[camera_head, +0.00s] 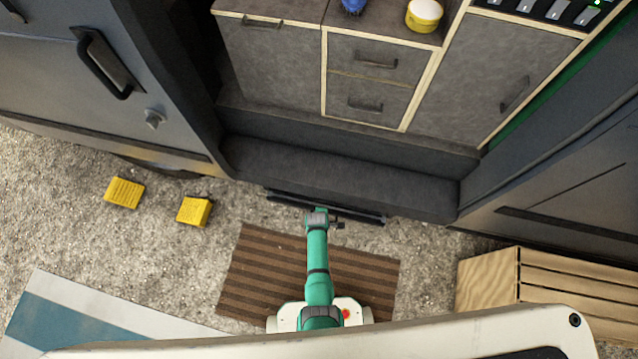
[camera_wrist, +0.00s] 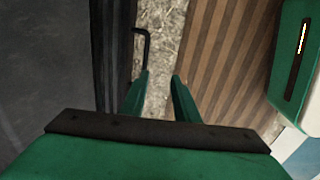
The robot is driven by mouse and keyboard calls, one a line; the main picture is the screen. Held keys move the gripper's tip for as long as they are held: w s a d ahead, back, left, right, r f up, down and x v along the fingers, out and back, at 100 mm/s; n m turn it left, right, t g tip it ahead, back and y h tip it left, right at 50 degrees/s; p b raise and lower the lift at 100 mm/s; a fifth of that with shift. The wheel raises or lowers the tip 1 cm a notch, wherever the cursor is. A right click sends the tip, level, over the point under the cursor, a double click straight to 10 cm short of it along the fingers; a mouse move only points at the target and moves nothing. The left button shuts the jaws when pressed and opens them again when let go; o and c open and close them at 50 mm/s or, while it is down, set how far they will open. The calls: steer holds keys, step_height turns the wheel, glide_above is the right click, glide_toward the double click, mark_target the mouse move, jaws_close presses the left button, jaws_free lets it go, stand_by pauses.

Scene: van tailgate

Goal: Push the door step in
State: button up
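The door step (camera_head: 283,198) is a narrow dark strip sticking out a little below the van's sill, above the striped mat. My gripper (camera_head: 322,213) is at the outer edge of the step, near its middle; the head view does not show clearly whether it touches. In the wrist view my gripper (camera_wrist: 159,76) has two green fingers apart with only ground between them. A dark edge (camera_wrist: 117,55), probably the step, runs along the left finger. A thin black bent rod (camera_wrist: 146,32) stands out from it, just ahead of that finger.
The brown striped mat (camera_head: 260,270) lies under my arm. Two yellow blocks (camera_head: 125,192) (camera_head: 194,210) are on the gravel at left. A wooden crate (camera_head: 488,282) stands at right. The van's open door (camera_head: 100,80) is at upper left.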

steer(key=shift+s+a+r, duration=0.1)
steer(key=shift+s+r, duration=0.15)
steer(key=shift+r, duration=0.85)
steer(key=shift+s+a+r, duration=0.1)
steer(key=shift+s+r, duration=0.1)
steer(key=shift+r, duration=0.85)
